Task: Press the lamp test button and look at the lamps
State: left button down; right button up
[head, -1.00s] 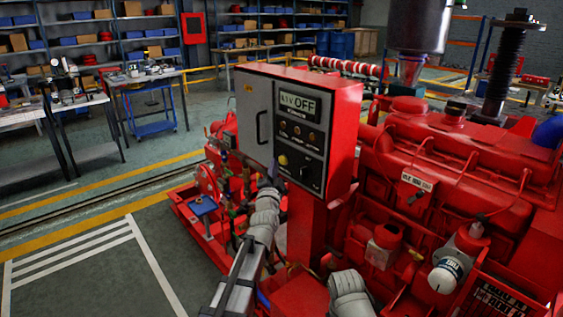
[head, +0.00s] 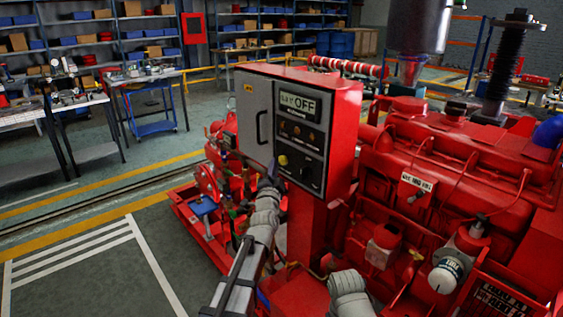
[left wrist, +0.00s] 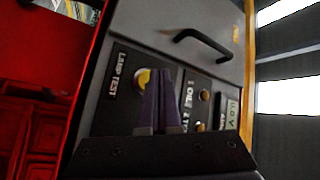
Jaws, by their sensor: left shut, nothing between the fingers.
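The red control box has a grey front panel with a yellow lamp test button (head: 283,160). The button also shows in the left wrist view (left wrist: 143,78), beside the label LAMP TEST. Above it in the head view is a row of small amber-brown lamps (head: 297,130); they look dull, and I cannot tell whether any is lit. Two round ones (left wrist: 204,95) show in the left wrist view. My left gripper (head: 273,168) is shut and empty, its dark fingertips (left wrist: 161,73) at the button's edge and partly covering it. I cannot tell whether they touch it. My right gripper is out of view.
A display (head: 300,105) reading OFF sits at the top of the panel, and a dark rotary knob (head: 306,173) is right of the button. A black door handle (head: 260,127) stands out on the left. The red engine (head: 450,165) fills the right side.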

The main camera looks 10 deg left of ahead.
pick_arm(q)
jog(key=shift+w+d, duration=0.15)
jog(key=shift+w, duration=0.05)
jog(key=shift+w+d, duration=0.15)
jog(key=shift+w+d, duration=0.25)
jog(key=shift+w, duration=0.1)
dwell(1.0)
jog(key=shift+s+a, duration=0.1)
jog(key=shift+s, duration=0.05)
jog(key=shift+s+a, duration=0.4)
jog(key=shift+s, duration=0.15)
jog(key=shift+s+a, duration=0.8)
jog(key=shift+s, duration=0.2)
jog(key=shift+s+a, duration=0.75)
jog(key=shift+s, duration=0.2)
